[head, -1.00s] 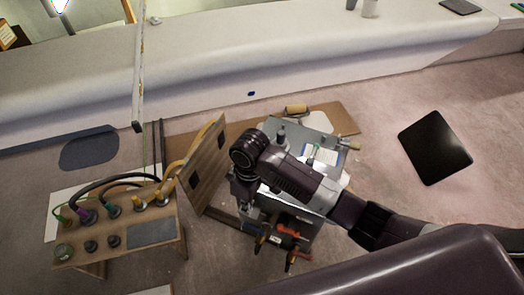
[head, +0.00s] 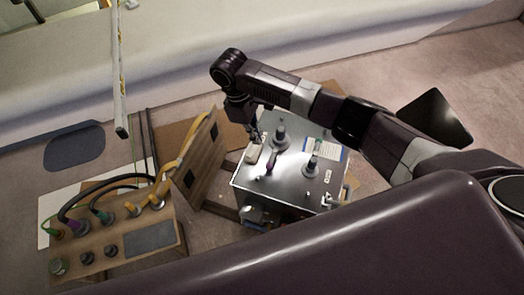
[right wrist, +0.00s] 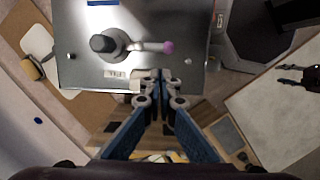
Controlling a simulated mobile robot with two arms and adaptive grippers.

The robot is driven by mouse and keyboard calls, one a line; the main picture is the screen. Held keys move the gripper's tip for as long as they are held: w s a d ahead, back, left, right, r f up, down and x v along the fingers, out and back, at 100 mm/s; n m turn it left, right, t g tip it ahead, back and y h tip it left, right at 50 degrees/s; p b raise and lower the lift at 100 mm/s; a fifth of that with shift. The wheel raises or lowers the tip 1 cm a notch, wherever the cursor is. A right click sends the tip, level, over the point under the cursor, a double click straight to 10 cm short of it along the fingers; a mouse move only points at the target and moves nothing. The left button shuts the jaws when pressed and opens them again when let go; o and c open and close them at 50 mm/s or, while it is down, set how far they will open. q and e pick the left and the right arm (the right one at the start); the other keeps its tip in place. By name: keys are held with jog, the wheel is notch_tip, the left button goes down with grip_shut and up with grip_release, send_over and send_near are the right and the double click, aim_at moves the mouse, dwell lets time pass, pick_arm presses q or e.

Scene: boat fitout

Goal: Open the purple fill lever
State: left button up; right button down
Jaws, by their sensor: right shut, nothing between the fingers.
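The purple fill lever is on top of a metal box (head: 300,185). Its purple end (head: 270,163) points toward the near side in the head view. In the right wrist view its purple ball tip (right wrist: 168,47) sits at the end of a light arm from a round grey hub (right wrist: 115,43). My right gripper (head: 257,137) is over the box's left back part, beside the lever. In the right wrist view its fingertips (right wrist: 160,82) are together and empty, just below the ball tip in the picture. Whether they touch the box is unclear. My left gripper is not in view.
A second upright lever or valve (head: 312,163) and a label (head: 322,148) are on the box. A wooden panel (head: 203,165) leans at its left. A wooden bench with hoses (head: 120,240) stands further left. A dark flat panel (head: 437,115) lies behind my right arm.

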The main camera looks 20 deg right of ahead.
aim_at(273, 157)
jog(key=x, duration=0.6)
jog(key=shift+d, duration=0.1)
jog(key=x, duration=0.2)
jog(key=shift+f, duration=0.35)
jog(key=shift+s+d+f, duration=0.1)
jog(key=shift+f, duration=0.5)
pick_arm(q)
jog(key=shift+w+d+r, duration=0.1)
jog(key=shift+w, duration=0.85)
